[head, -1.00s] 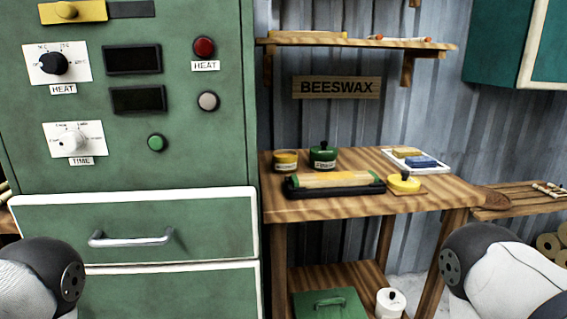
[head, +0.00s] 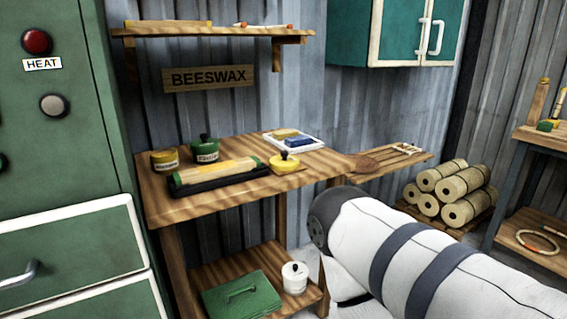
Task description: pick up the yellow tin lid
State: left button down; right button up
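A yellow open-looking tin (head: 165,162) stands at the table's back left. Beside it is a green tin (head: 205,150) with a lid and knob. My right arm comes in from the lower right, in front of the table's right side. Neither gripper shows in the head view.
A black tray (head: 225,179) with a pale roll lies left of the lid. A white tray (head: 315,145) with yellow and blue blocks is behind it. A lower shelf holds a green box (head: 243,299) and white pot (head: 294,278). The green cabinet (head: 60,160) stands at left.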

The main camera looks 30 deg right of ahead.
aim_at(285, 162)
jog(key=l+u, duration=0.25)
jog(key=l, duration=0.4)
jog(key=l+u, duration=0.25)
jog(key=l, duration=0.4)
jog(key=k+l+u, duration=0.25)
jog(key=l, duration=0.4)
jog(key=i, duration=0.05)
